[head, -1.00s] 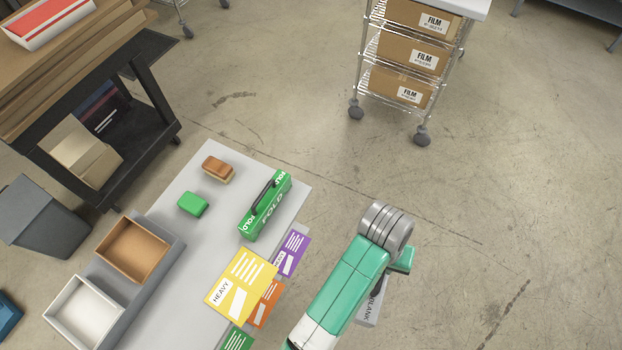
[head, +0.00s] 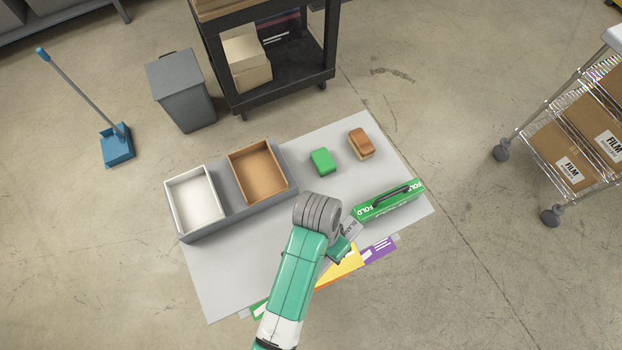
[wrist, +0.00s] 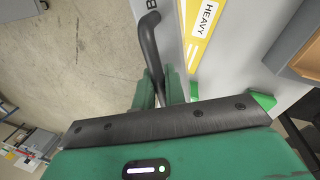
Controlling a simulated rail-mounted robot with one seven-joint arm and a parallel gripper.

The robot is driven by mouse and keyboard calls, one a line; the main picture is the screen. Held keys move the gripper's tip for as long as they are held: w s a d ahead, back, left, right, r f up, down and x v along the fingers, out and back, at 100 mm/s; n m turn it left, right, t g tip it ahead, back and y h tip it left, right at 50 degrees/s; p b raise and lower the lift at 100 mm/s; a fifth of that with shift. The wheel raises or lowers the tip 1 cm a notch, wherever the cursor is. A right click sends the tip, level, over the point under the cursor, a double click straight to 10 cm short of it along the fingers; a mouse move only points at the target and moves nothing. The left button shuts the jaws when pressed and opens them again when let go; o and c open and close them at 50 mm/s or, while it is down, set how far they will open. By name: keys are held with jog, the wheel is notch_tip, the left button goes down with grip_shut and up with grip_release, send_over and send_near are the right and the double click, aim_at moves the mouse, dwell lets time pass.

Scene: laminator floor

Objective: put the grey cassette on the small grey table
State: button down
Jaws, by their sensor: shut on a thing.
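The grey cassette (head: 351,231) is in my gripper (head: 341,247), partly hidden by my arm in the head view. In the wrist view its black handle (wrist: 150,45) runs between the green fingers (wrist: 166,92), which are shut on it. Part of its grey body (wrist: 168,22) with a letter shows beyond. In the head view the cassette appears over the near edge of the light grey table (head: 222,280), just left of the green FOLD cassette (head: 375,208). Its height above the table cannot be told.
A white bin (head: 170,190) and a brown bin (head: 233,160) sit in a grey holder on the table. A green block (head: 322,161) and a brown block (head: 361,144) stand behind. Yellow (head: 345,262) and purple (head: 379,250) cards lie along the near edge. The table's front left is bare.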

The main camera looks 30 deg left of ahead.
jog(key=s+a+f+m, duration=0.1)
jog(key=s+a+f, duration=0.1)
jog(key=s, duration=0.6)
jog(key=s+a+f+m+p, duration=0.1)
jog(key=s+a, duration=0.2)
jog(key=s, duration=0.5)
jog(key=s+a+f+m+p, duration=0.1)
jog(key=s+a+f+m, duration=0.1)
jog(key=s, duration=0.6)
jog(key=shift+s+a+f+g, duration=0.2)
jog(key=shift+a+f+g, duration=0.2)
jog(key=shift+a, duration=0.45)
jog(key=w+a+f, duration=0.1)
jog(key=w+a, duration=0.8)
jog(key=a, duration=0.3)
jog(key=shift+w+a+f, duration=0.15)
jog(key=shift+a, duration=0.05)
jog(key=shift+w+a+f, duration=0.1)
jog(key=shift+f, duration=0.8)
jog(key=shift+w+a+f, duration=0.1)
jog(key=shift+f, duration=0.9)
jog(key=c, duration=1.5)
grip_release()
jog(key=shift+o, duration=0.2)
